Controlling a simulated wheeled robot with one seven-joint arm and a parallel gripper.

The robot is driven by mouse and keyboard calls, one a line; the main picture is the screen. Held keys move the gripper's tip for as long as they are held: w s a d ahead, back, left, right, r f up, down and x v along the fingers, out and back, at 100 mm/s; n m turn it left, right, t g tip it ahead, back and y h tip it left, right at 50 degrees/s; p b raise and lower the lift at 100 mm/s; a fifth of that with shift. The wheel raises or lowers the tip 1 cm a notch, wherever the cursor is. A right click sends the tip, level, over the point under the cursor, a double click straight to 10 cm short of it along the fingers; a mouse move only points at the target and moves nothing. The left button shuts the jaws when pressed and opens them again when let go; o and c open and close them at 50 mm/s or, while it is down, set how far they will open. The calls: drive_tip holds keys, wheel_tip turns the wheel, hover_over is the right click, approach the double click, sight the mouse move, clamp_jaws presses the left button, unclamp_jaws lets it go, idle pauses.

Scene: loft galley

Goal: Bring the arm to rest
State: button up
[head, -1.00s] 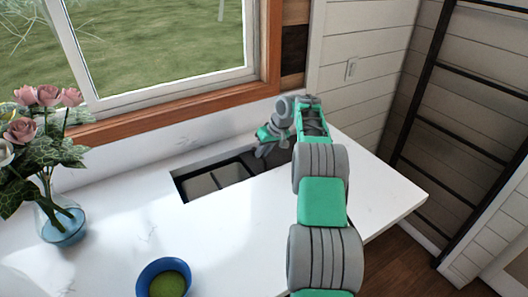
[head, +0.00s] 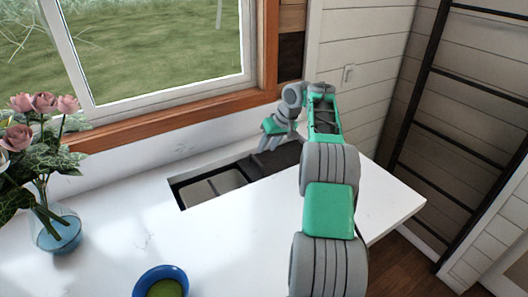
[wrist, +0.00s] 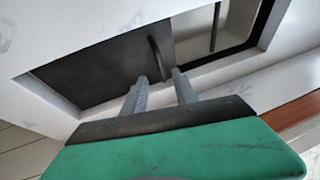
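My arm reaches out over the white counter. My gripper (head: 271,140) hangs at its far end, above the right part of a dark recess in the counter. In the wrist view my gripper (wrist: 160,85) has its two grey fingers apart, with a gap and nothing held between them. The fingers point toward a flat dark panel (wrist: 95,70) in the recess. A dark upright curved piece (wrist: 159,52) stands just beyond the fingertips. I cannot tell whether the fingers touch it.
The recess (head: 212,187) has lighter compartments on its left. A blue bowl with green contents (head: 160,274) is at the counter's front. A glass vase with pink flowers (head: 58,232) stands at left. The window frame (head: 185,112) and wall are behind; a dark ladder (head: 440,130) is at right.

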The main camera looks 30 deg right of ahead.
idle(0.3)
drive_tip(key=s+a+r+b, duration=0.1)
drive_tip(key=s+a+r, duration=0.3)
drive_tip(key=a, duration=0.5)
drive_tip(key=s+a+r+b, duration=0.1)
drive_tip(key=s+a+r, duration=0.3)
drive_tip(key=a, duration=0.5)
drive_tip(key=s+a+f, duration=0.2)
drive_tip(key=s+f, duration=0.1)
drive_tip(key=s, duration=0.4)
drive_tip(key=s+a+f+h+b, duration=0.1)
drive_tip(key=s+a+f, duration=0.1)
drive_tip(key=s, duration=0.6)
drive_tip(key=s+a+f+h+b, duration=0.1)
drive_tip(key=s+a+f, duration=0.2)
drive_tip(key=s, duration=0.5)
drive_tip(key=shift+a+f, duration=0.35)
drive_tip(key=shift+a, duration=0.15)
